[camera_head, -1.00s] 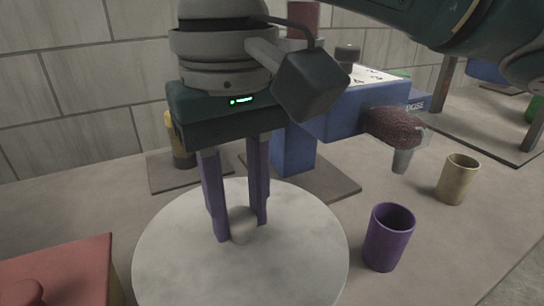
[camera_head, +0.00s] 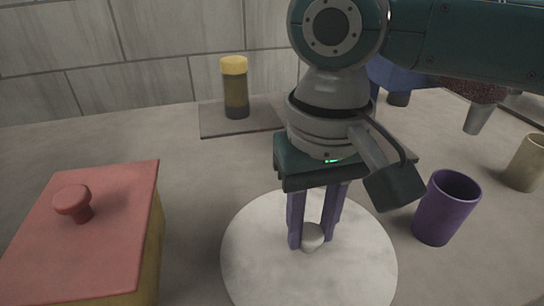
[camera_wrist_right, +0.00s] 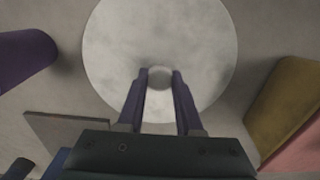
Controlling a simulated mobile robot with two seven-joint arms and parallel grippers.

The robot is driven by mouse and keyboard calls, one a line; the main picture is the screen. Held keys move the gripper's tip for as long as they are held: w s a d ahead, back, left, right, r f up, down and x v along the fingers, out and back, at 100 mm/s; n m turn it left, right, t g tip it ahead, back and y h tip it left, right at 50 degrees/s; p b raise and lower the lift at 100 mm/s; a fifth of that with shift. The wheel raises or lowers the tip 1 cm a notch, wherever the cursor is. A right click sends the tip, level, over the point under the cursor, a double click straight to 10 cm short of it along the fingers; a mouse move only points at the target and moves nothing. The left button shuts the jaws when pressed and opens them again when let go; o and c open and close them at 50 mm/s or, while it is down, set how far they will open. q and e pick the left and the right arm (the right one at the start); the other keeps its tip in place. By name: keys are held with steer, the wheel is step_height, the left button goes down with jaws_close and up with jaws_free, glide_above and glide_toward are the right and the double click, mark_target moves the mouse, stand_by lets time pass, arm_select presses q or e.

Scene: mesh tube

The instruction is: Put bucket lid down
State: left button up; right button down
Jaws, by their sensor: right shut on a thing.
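The bucket lid (camera_head: 270,262) is a round, pale grey-white disc with a small knob (camera_head: 312,237) at its centre. My right gripper (camera_head: 315,230) points down with its purple fingers closed on either side of the knob. The right wrist view also shows the lid (camera_wrist_right: 160,30), with the knob (camera_wrist_right: 159,76) between the fingertips. The lid looks level over the grey table. I cannot tell whether it touches the table or hangs just above it. My left gripper is not in view.
A yellow box with a red knobbed lid (camera_head: 110,205) stands at the left. A purple cup (camera_head: 445,210) is close to the lid's right, with a tan cup (camera_head: 525,162) beyond. A yellow-capped jar (camera_head: 235,88) stands behind on a mat (camera_head: 215,120). Table between box and lid is clear.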

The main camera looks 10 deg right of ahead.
mark_target(311, 232)
steer(key=c, duration=0.6)
jaws_free()
steer(key=shift+f, duration=0.1)
